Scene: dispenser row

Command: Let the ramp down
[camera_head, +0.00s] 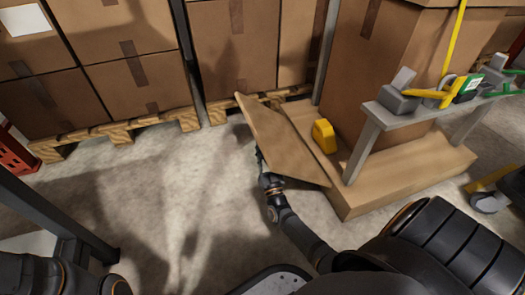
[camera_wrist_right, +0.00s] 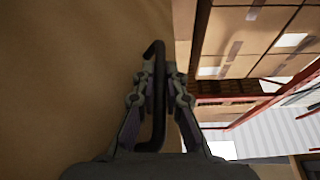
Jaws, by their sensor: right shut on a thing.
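The ramp (camera_head: 278,139) is a flat tan board in the middle of the head view. It stands tilted at the left end of a low wooden platform (camera_head: 405,182). In the right wrist view the ramp's broad brown face (camera_wrist_right: 70,80) fills the left half. My right gripper (camera_wrist_right: 160,75) is shut on a dark bar handle (camera_wrist_right: 154,52) close to that face. In the head view my right gripper (camera_head: 261,164) is partly hidden at the ramp's left edge. My left gripper is not in view; only part of my left arm shows at the lower left.
A yellow block (camera_head: 324,136) sits on the platform beside the ramp. A grey bench (camera_head: 372,117) holding tools and a large carton (camera_head: 372,60) stand at the right. Stacked cartons on pallets (camera_head: 150,125) line the back. The floor left of the ramp is clear.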

